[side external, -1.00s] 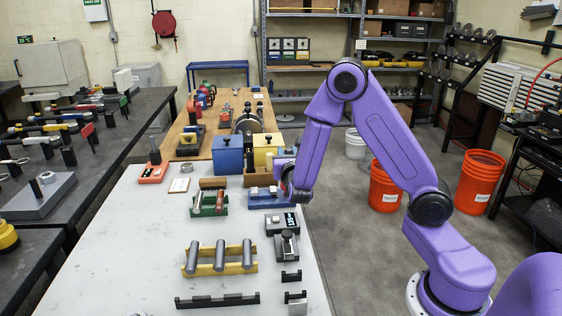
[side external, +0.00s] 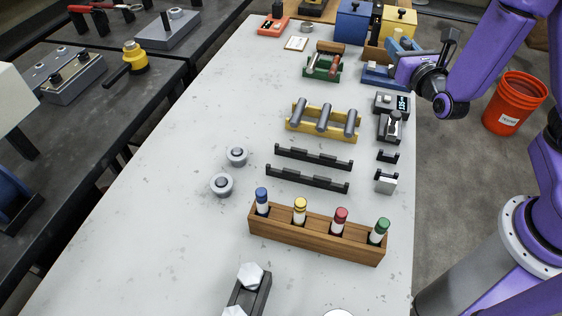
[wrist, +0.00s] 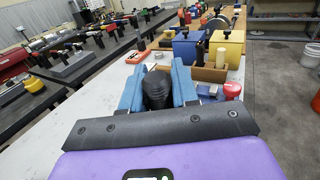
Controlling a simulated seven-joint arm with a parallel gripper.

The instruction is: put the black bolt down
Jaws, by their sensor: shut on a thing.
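In the wrist view, my gripper (wrist: 157,78) has two blue fingers shut on the black bolt (wrist: 157,90). The bolt's rounded dark end faces the camera; its far end is hidden. In the side external view, my gripper (side external: 402,58) is at the right edge of the white table, beside and partly over the blue tray (side external: 374,82). The bolt cannot be made out in that view. I cannot tell whether it touches anything below.
A blue box (side external: 353,22) and a yellow box (side external: 398,22) stand just behind. A green rack (side external: 321,70), a yellow rack (side external: 322,123) and a dark display device (side external: 391,103) are nearby. A red knob (wrist: 232,89) shows right of the fingers. The table's left part is largely clear.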

